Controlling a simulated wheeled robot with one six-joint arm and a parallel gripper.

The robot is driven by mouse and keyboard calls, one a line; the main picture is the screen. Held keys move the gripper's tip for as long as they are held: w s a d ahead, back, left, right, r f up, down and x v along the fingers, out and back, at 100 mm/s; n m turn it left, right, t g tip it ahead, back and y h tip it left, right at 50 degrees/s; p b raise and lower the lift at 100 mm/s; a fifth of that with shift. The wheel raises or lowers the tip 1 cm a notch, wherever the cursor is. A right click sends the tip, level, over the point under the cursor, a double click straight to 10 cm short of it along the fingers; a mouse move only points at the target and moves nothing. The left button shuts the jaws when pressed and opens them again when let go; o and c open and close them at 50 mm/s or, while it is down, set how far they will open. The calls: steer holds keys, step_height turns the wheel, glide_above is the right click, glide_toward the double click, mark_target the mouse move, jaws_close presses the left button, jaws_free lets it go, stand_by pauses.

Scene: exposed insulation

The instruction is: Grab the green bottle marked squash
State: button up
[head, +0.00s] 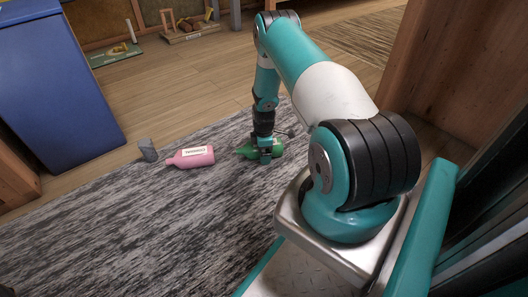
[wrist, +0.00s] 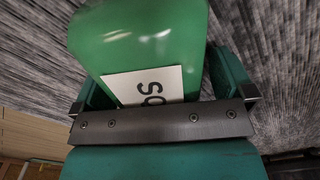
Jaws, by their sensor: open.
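The green bottle (head: 245,152) lies on its side on the grey rug in the head view, partly hidden by my gripper (head: 266,153). In the wrist view the green bottle (wrist: 140,45) fills the upper middle. My gripper (wrist: 163,88) is open, with one teal finger on each side of the bottle. I cannot tell whether either finger touches it.
A pink bottle (head: 190,158) with a white label lies on the rug to the left, beside a small grey object (head: 148,150). A large blue box (head: 60,90) stands at far left. Wooden toys on a board (head: 190,32) and a green board (head: 115,55) are farther back.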

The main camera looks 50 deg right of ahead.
steer(key=c, duration=1)
steer(key=shift+r, duration=0.15)
